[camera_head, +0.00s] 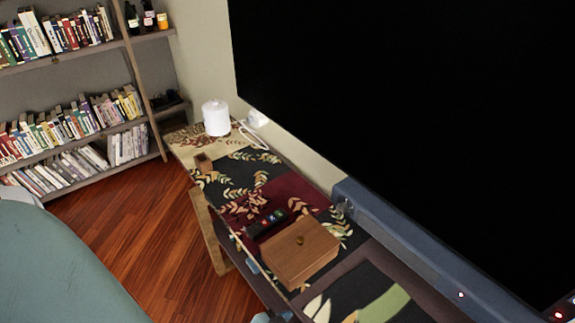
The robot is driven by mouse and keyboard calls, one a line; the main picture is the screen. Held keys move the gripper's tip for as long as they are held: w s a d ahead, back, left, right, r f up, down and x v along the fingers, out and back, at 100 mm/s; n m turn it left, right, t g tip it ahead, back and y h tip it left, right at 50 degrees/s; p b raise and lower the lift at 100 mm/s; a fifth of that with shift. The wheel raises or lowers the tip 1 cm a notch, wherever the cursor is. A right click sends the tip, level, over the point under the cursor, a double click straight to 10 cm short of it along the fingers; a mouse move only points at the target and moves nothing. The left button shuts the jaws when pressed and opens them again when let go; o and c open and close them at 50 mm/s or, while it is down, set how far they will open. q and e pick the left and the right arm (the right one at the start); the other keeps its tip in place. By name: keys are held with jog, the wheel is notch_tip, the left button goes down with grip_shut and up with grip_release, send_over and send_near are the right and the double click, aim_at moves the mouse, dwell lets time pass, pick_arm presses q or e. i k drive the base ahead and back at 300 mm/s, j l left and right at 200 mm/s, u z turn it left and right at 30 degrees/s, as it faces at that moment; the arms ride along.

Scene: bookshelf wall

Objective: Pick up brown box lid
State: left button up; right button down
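A brown wooden box lid (312,249) with a small round knob (299,240) lies on top of a brown wooden box (318,270). The box stands on the patterned cloth of a long narrow table (240,175), right of the picture's middle and low down. The lid appears flat and closed over the box, so its inside is hidden. I cannot make out either of my grippers in the head view.
A dark tray with small items (268,222) sits just behind the box. A small wooden cup (203,163) and a white cylinder (216,117) stand farther back. A large black screen (400,110) rises behind the table. Bookshelves (70,120) stand at the left.

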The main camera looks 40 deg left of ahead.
aim_at(295, 250)
jog(key=u, duration=1)
jog(key=i+j+z, duration=0.1)
jog(key=z, duration=0.7)
jog(key=j+z, duration=0.3)
jog(key=j, duration=0.15)
jog(key=j+z, duration=0.25)
jog(key=j, duration=0.25)
jog(key=j+z, duration=0.3)
jog(key=j, duration=0.65)
jog(key=k+j, duration=0.1)
jog(key=j, duration=1.85)
jog(key=k+z, duration=0.05)
